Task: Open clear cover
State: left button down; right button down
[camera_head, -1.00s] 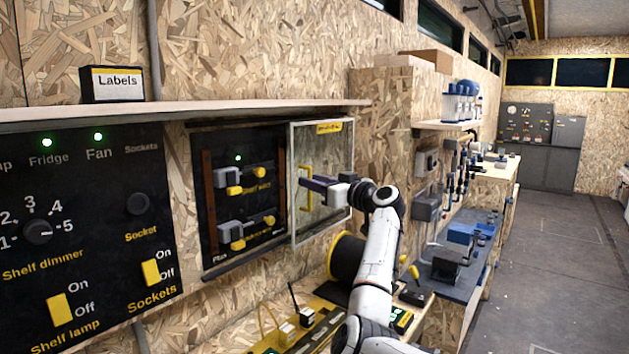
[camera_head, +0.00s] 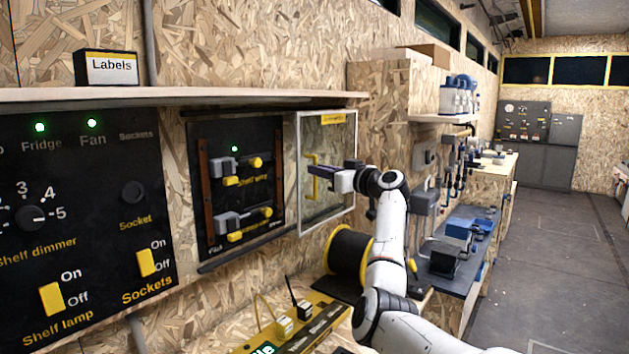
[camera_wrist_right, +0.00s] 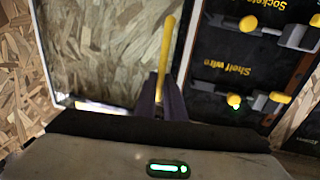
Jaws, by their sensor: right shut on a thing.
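The clear cover (camera_head: 333,200) is a transparent pane in a pale frame with a yellow label at its top. In the head view it stands to the right of the black switch panel (camera_head: 207,160), leaving the panel's switches uncovered. Its yellow vertical handle (camera_head: 313,160) is near its left edge. My right gripper (camera_head: 325,180) reaches it from the right and is shut on the handle. In the right wrist view the dark fingers (camera_wrist_right: 161,102) close around one end of the handle (camera_wrist_right: 166,50), and the uncovered switches show at the right. My left gripper is not in view.
A shelf (camera_head: 180,95) carrying a "Labels" box (camera_head: 108,68) runs above the panels. A black reel (camera_head: 347,255) and a yellow-black power strip (camera_head: 290,330) lie below the cover. A workbench with tools (camera_head: 465,240) is to the right. The floor (camera_head: 560,250) beyond is clear.

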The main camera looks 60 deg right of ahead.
jog(key=shift+d, duration=0.5)
jog(key=c, duration=1.8)
grip_release()
jog(key=shift+c, duration=0.2)
pick_arm(q)
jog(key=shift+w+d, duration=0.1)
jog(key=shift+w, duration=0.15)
jog(key=b, duration=0.1)
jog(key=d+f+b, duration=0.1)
jog(key=b, duration=0.1)
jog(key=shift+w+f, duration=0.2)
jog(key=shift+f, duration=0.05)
pick_arm(e)
jog(key=v, duration=1)
jog(key=shift+s, duration=0.2)
